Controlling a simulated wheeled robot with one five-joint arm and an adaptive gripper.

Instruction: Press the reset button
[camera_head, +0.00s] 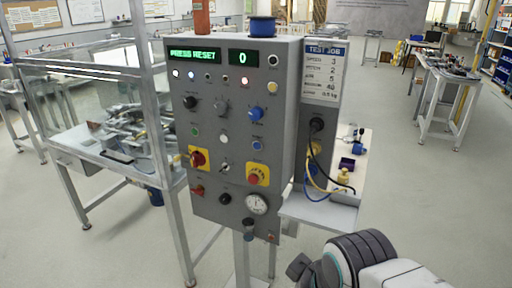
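A grey control panel box (242,190) stands upright in the middle of the head view. Its left green display (195,54) reads "PRESS RESET" and its right display (243,58) reads "0". A blue push button (257,146) sits on the right of the panel face, under a small label too blurred to read surely; I cannot confirm it is the reset button. A blue knob (256,114) is above it. A red button on a yellow plate (256,175) is below it. My arm shows at the bottom right, apart from the panel face. My gripper's fingertips cannot be made out.
Other panel controls include a red switch on yellow (198,158) and a gauge (257,204). A small shelf (320,212) with cables juts out at right. A framed glass enclosure (110,135) stands close at left. Open floor lies at right.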

